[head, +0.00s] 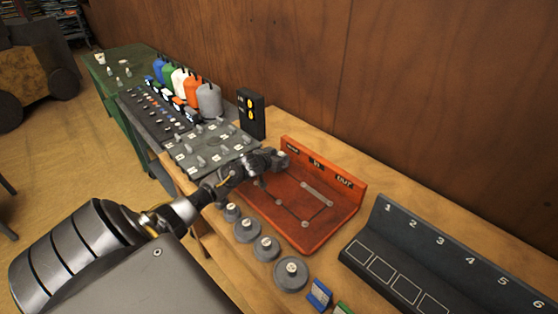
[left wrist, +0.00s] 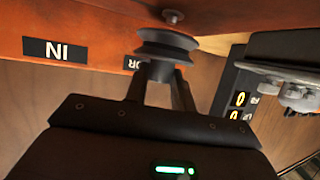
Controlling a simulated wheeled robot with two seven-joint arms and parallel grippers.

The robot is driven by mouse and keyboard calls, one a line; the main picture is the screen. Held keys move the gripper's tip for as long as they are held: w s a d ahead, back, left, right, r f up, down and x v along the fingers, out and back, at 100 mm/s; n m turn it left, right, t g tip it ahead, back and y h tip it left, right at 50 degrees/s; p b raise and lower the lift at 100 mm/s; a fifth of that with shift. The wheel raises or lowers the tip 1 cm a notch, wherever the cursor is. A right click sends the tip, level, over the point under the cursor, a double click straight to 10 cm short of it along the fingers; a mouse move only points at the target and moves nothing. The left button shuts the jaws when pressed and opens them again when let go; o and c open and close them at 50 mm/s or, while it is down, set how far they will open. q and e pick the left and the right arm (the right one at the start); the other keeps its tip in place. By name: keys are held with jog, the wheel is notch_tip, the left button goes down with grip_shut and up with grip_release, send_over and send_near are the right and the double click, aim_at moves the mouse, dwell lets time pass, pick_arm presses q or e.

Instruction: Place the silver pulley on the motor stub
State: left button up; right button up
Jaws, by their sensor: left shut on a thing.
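The silver pulley (left wrist: 166,48) is a grooved grey disc held between the fingers of my left gripper (left wrist: 160,80). In the head view my left gripper (head: 270,165) is over the back left of the orange fixture (head: 312,233), with the pulley (head: 282,158) at its tip. In the left wrist view, which is turned over, a small round-ended stub (left wrist: 173,16) on the orange surface is close beyond the pulley, seemingly the motor stub. A narrow gap seems to separate them. The gripper hides the stub in the head view. My right gripper is not in view.
Several grey round weights or pulleys (head: 247,230) stand along the fixture's front left. A dark numbered rack (head: 400,262) is at right. A grey tray of small parts (head: 209,146) and a black box with yellow lights (head: 251,113) are behind left.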

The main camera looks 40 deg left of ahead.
pick_arm(q)
jog(key=shift+f, duration=1.05)
jog(key=shift+f, duration=0.1)
jog(key=o, duration=1)
jog(key=shift+s, duration=0.1)
jog(key=v, duration=1.2)
jog(key=shift+b, duration=0.35)
